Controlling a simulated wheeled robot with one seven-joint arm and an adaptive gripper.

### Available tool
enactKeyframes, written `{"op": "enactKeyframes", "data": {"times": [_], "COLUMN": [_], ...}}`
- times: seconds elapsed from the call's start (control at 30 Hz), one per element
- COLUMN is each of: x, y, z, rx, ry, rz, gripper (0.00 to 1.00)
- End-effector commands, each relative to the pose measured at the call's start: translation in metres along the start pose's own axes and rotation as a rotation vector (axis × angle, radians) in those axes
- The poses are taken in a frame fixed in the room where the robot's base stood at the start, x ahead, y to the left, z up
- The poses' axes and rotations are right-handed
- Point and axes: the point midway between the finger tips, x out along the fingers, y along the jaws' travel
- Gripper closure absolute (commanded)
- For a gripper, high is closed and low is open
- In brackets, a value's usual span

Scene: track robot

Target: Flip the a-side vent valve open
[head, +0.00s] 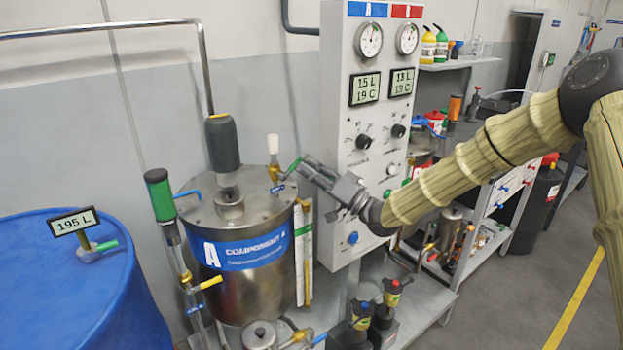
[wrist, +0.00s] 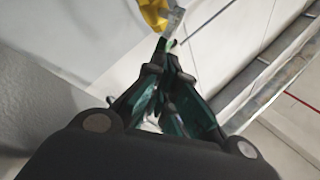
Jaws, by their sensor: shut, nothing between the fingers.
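The A tank (head: 245,262) is a steel drum with a blue band reading "COMPONENT A". At the right of its lid is a small valve with a green handle (head: 292,167), tilted up to the right, above a small blue tag (head: 277,189). I take it for the A-side vent valve. My gripper (head: 306,166) is shut and empty, its tips pointing left, close beside the handle. I cannot tell whether they touch. In the wrist view my gripper (wrist: 167,62) has its fingers together, with a pale and greenish piece just beyond the tips.
A white and amber fitting (head: 273,152) stands on the lid behind the valve. A dark motor (head: 222,143) stands mid-lid. The control cabinet (head: 345,215) is close behind my gripper. A blue drum (head: 70,290) is at the left. Open floor is at the right.

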Motion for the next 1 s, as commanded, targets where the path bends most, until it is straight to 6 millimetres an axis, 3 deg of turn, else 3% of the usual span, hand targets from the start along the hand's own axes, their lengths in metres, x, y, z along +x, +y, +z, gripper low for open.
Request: {"op": "enactKeyframes", "data": {"times": [0.7, 1.0], "x": [0.022, 0.022], "y": [-0.033, -0.033], "z": [-0.001, 0.000], "rx": [-0.519, -0.554], "ry": [-0.348, -0.370], "rz": [-0.002, -0.001], "gripper": [1.00, 1.00]}}
